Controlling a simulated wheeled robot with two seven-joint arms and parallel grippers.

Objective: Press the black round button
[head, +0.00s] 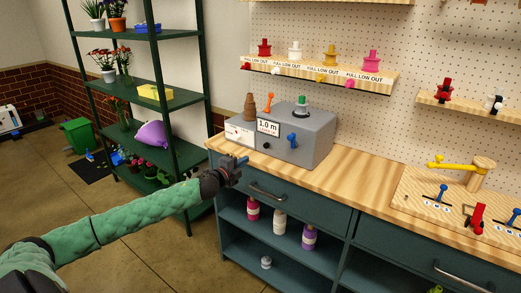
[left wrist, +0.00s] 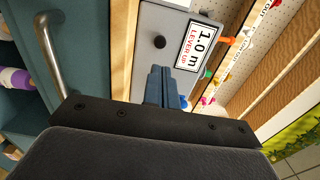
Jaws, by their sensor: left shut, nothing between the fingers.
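The black round button (head: 267,146) is on the front face of a grey box (head: 313,140) that stands on the wooden counter. In the left wrist view the button (left wrist: 160,41) shows just beyond my fingertips, on the grey face beside a label reading "1.0 m LEVER UP". My left gripper (head: 243,160) is shut and empty, in front of the box and slightly left of the button. In the left wrist view its closed blue fingers (left wrist: 160,72) point toward the button, with a visible gap between. My right gripper is not in view.
A blue lever (head: 292,140) sits right of the button on the box. A drawer handle (head: 267,192) lies below the counter edge. A green shelf rack (head: 171,103) with plants stands at left. The counter (head: 345,175) right of the box is clear.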

